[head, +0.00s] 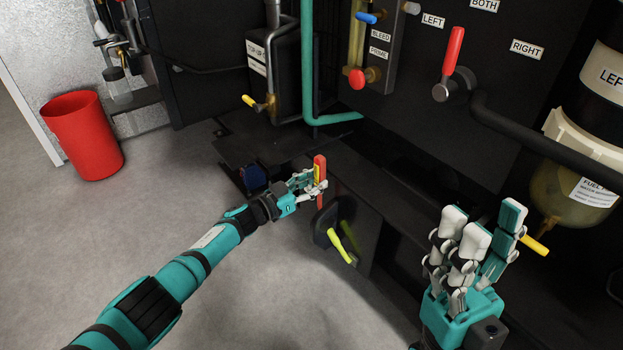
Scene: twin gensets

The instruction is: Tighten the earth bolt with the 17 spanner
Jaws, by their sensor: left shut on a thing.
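My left gripper (312,184) is shut on an upright red thing with a yellow part (320,172), low in front of the dark machine. I cannot tell whether this thing is the 17 spanner. Just below and right of it, a yellow-green bar or strap (342,246) shows against a dark rounded part on the machine's base. I cannot make out the earth bolt; it may be hidden or too small. My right gripper (485,228) is at the lower right, fingers pointing up and apart, with nothing seen between them.
A red bin (82,135) stands on the grey floor at the left. A red lever (453,52), a dark pipe (545,135) and a fuel filter bowl (575,180) stick out near my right gripper. A teal pipe (307,70) runs above my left gripper. The floor at lower middle is clear.

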